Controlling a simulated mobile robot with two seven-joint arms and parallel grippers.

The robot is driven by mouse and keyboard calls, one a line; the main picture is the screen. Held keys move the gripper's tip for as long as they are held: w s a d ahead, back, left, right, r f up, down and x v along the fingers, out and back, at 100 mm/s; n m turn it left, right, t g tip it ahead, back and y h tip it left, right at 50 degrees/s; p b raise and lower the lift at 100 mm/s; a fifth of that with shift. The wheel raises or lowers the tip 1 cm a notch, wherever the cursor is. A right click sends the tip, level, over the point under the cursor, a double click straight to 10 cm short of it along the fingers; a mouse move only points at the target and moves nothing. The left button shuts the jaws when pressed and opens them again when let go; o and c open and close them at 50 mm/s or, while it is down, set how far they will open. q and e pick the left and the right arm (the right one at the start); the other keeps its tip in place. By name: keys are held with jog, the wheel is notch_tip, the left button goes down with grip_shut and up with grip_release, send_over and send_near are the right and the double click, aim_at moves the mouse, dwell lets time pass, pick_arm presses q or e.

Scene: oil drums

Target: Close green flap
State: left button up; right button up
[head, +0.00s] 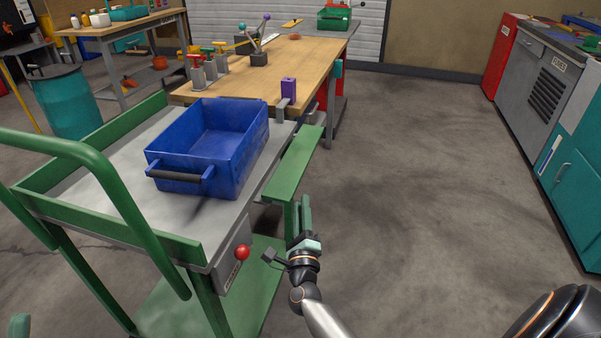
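The green flap (296,164) is a long narrow panel along the right side of the green cart. It sticks out from the cart's edge, roughly level, with a gap between it and the grey top. My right gripper (302,215) is just below the near end of the flap, pointing away from me. Its fingers blend with the green parts behind them, so I cannot tell their opening or whether they touch the flap. A small green-grey tip (19,325) at the bottom left corner may be my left gripper; too little shows to tell its state.
A blue crate (190,186) stands on the cart's grey top (185,217). A wooden workbench (318,62) stands beyond. Floor to the right is clear up to teal cabinets (575,187).

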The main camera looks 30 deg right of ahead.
aim_at(300, 173)
jog(key=b+x, duration=0.2)
jog(key=x, duration=0.9)
grip_shut()
